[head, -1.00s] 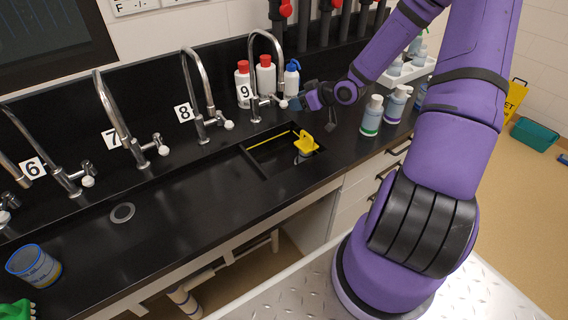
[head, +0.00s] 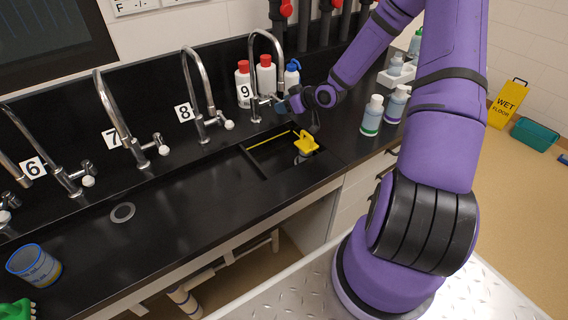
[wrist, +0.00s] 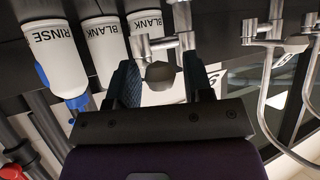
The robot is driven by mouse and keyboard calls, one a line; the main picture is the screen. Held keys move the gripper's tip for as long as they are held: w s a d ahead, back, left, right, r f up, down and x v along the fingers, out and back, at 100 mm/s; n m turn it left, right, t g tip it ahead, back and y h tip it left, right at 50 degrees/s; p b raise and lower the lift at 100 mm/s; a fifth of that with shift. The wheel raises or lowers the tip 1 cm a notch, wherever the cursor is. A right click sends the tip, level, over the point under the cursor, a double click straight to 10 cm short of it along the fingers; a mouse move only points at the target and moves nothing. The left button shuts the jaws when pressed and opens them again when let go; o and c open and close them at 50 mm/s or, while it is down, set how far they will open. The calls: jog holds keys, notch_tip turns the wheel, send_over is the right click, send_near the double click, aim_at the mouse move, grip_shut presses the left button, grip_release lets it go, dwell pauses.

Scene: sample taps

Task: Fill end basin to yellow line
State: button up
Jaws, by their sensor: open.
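The end basin (head: 262,140) is a dark rectangular sink at the right end of the black bench, with a yellow line (head: 270,139) along its back wall. A yellow-topped fitting (head: 306,143) stands in its right part. I see no water surface or stream. The chrome tap labelled 9 (head: 252,70) arches behind the basin. My gripper (head: 284,103) is at this tap's handle, which it mostly hides in the head view. In the wrist view my gripper (wrist: 161,80) is open, with the tap's rounded grey knob (wrist: 160,74) between its two fingers.
White bottles (head: 265,75) stand close behind tap 9; they show as RINSE and BLANK bottles (wrist: 58,50) in the wrist view. Taps 8 (head: 188,80) and 7 (head: 103,100) are to the left.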

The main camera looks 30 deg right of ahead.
jog(key=shift+w+d, duration=0.45)
jog(key=shift+d, duration=0.55)
jog(key=shift+w+d, duration=0.5)
jog(key=shift+d, duration=0.5)
jog(key=shift+w+d, duration=0.45)
jog(key=shift+d, duration=0.55)
jog(key=shift+a, duration=0.1)
dwell(4.9)
